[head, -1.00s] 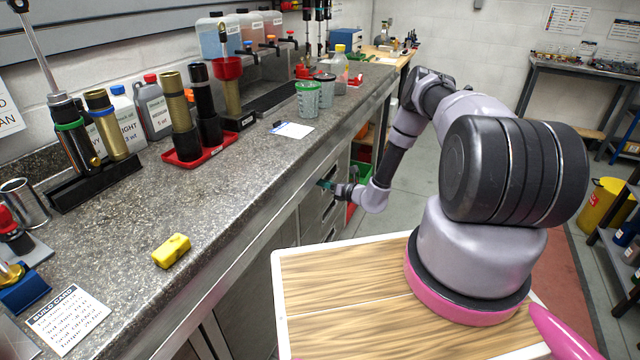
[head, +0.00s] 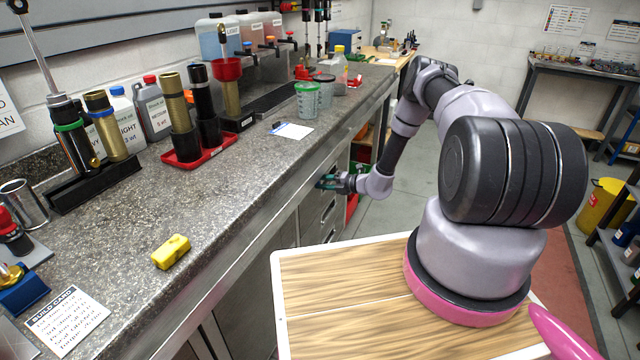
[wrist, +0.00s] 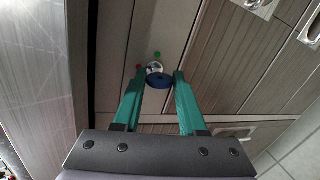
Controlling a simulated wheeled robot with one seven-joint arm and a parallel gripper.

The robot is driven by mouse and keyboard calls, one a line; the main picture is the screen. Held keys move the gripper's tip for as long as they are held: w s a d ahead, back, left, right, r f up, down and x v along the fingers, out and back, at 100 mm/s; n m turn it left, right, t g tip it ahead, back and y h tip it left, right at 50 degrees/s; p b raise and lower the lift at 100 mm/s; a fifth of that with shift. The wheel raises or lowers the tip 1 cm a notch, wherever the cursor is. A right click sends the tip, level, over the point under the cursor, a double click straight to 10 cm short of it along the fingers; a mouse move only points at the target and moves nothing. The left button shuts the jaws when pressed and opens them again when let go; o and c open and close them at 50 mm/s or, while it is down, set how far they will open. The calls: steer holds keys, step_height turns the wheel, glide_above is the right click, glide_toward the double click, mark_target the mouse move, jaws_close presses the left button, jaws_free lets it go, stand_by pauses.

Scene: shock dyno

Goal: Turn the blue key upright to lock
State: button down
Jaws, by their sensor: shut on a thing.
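The blue key (wrist: 158,81) sits in a round silver lock (wrist: 154,67) on a pale panel of the cabinet front in the wrist view. A green dot (wrist: 157,54) lies just above the lock and a red dot (wrist: 139,67) to its left. My gripper (wrist: 158,77) has its two green fingers on either side of the key's head, shut on it. The key's exact turn angle is hard to tell. In the head view my gripper (head: 326,182) is at the cabinet front below the counter edge; the key is too small to make out there.
Drawers with recessed metal handles (wrist: 256,6) lie beside the lock. The granite counter (head: 225,200) overhangs above my gripper, with a yellow block (head: 171,252) and cups on it. Open floor (head: 395,215) lies to the right of the cabinet.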

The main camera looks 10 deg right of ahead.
steer(key=shift+f+m+g+y, duration=0.1)
steer(key=shift+m+g+y, duration=0.2)
steer(key=shift+m, duration=0.5)
steer(key=shift+c, duration=2.3)
jaws_free()
steer(key=v, duration=1.1)
